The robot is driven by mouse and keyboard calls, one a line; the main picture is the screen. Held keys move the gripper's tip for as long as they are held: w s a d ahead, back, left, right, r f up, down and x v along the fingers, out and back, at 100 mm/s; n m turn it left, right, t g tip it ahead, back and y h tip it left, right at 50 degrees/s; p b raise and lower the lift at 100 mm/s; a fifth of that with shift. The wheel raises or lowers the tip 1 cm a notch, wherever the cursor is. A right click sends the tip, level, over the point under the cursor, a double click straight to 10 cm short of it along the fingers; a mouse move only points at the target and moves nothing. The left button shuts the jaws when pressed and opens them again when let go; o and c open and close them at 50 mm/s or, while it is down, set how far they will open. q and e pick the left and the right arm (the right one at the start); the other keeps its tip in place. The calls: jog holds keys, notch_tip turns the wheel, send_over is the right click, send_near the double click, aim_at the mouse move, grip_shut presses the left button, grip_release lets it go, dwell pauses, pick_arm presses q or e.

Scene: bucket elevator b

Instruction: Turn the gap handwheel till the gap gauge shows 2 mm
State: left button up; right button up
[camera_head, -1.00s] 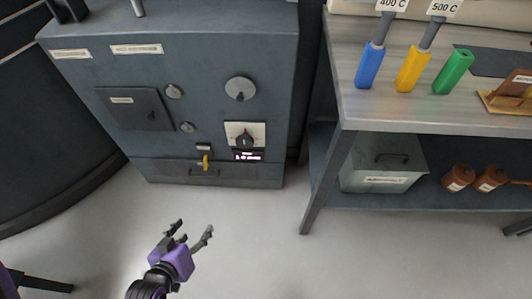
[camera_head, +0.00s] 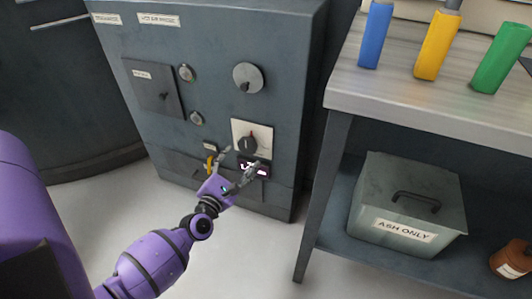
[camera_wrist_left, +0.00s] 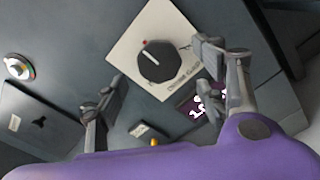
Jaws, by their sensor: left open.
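No handwheel or gauge labelled as the gap one can be made out in either view. A grey cabinet (camera_head: 215,110) carries a black knob (camera_head: 247,143) on a pale plate (camera_head: 262,132), with a lit display (camera_head: 252,165) below it. The display's reading is too small to tell and a finger partly covers it. A round grey disc (camera_head: 247,77) sits higher up; what it is I cannot tell. My left gripper (camera_head: 240,160) is open and empty just in front of the knob. In the left wrist view the knob (camera_wrist_left: 158,62) shows between the fingertips, apart from them. My right gripper is not in view.
A yellow lever (camera_head: 210,165) and a small hatch (camera_head: 153,86) are on the cabinet. The floor in front is clear.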

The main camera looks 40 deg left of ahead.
aim_at(245, 147)
pick_arm(q)
jog(key=shift+n, duration=0.5)
jog(key=x, duration=0.5)
jog(key=a+b+x, duration=0.1)
jog(key=x, duration=0.2)
jog(key=shift+s+d, duration=0.1)
jog(key=shift+s, duration=0.05)
jog(key=c, duration=1.1)
